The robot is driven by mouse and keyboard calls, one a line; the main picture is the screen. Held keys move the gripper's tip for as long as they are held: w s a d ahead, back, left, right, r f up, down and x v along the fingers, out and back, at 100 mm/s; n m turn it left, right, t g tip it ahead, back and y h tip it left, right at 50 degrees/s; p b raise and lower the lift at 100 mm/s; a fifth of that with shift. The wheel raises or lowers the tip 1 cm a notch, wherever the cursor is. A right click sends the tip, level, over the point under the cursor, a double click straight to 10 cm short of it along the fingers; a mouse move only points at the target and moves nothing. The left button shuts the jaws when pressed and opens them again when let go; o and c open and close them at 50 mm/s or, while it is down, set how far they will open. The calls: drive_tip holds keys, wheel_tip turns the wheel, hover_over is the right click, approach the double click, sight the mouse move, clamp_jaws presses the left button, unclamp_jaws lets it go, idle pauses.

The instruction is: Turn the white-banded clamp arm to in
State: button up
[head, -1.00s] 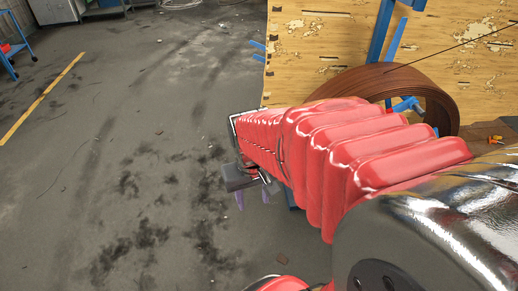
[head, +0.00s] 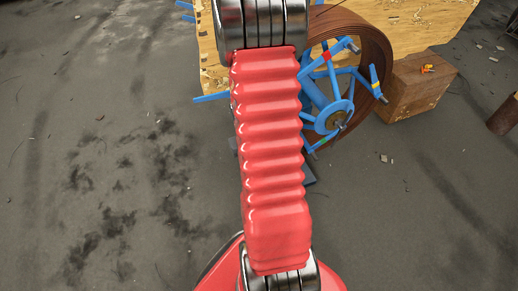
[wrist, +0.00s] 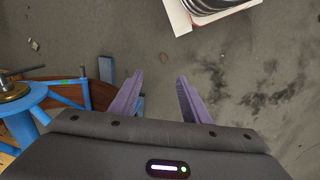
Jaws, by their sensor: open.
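The blue clamp frame (head: 341,108) stands inside the brown pipe coil (head: 372,45) in the head view. Its arms show a red band, a yellow band and a green band. I cannot make out a white-banded arm; my red arm covers the frame's left side. In the wrist view, part of the blue frame (wrist: 25,110) and the coil (wrist: 100,95) are at the left, with a green band on one arm. My gripper (wrist: 159,82) is open and empty, its purple fingers apart over the floor, right of the frame. It is hidden in the head view.
A worn wooden board (head: 213,65) stands behind the coil. A wooden block (head: 412,88) with a small orange thing (head: 427,69) on it is to the right. A brown cylinder (head: 504,116) stands at the right edge. Floor is open at left and lower right.

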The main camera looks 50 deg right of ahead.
drive_tip(key=s+d+f+m+t+h, duration=0.15)
drive_tip(key=d+f+t, duration=0.25)
drive_tip(key=f, duration=1.4)
drive_tip(key=s+d+f+n+t+h, duration=0.1)
drive_tip(key=s+d+f+t+h, duration=0.3)
drive_tip(key=f, duration=1.3)
drive_tip(key=w+d+r+t+h, duration=0.1)
drive_tip(key=w+d+r+t, duration=0.1)
drive_tip(key=r, duration=0.4)
drive_tip(key=w+d+r+t+h, duration=0.2)
drive_tip(key=w+r+t, duration=0.2)
drive_tip(key=r+t, duration=0.1)
drive_tip(key=shift+r+t, duration=0.4)
drive_tip(key=shift+r, duration=0.5)
drive_tip(key=shift+d, duration=0.1)
drive_tip(key=x, duration=1.3)
drive_tip(key=shift+w, duration=0.35)
